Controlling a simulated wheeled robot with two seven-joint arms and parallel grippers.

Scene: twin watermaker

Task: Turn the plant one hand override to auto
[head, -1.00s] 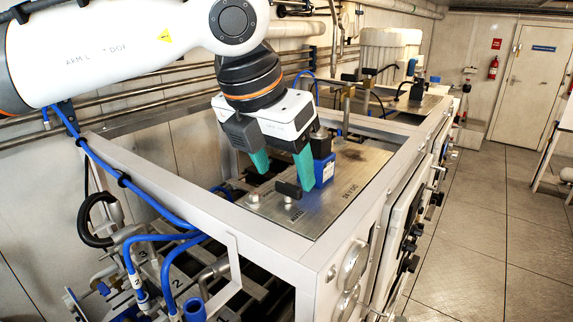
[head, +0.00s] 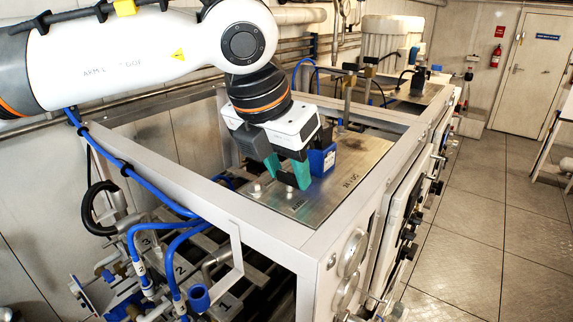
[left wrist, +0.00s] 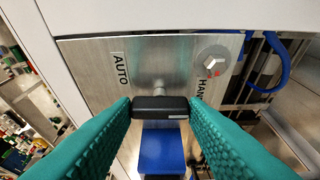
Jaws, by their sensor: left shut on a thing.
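The override handle is a short black bar (left wrist: 160,106) on a metal stem over a brushed metal plate (head: 335,190). In the left wrist view, an AUTO label (left wrist: 121,70) is on its left and a HAND label (left wrist: 203,92), partly covered by a finger, on its right. My left gripper (head: 288,181) is down at the plate. Its green fingers are shut on the black bar, one at each end in the left wrist view (left wrist: 160,108). My right gripper is not in view.
A blue box (head: 322,161) stands close behind the fingers, and it also shows in the left wrist view (left wrist: 163,150). A bolt head (left wrist: 213,58) sits on the plate. A pale frame (head: 270,238) surrounds the plate, and blue hoses (head: 130,182) run at the left.

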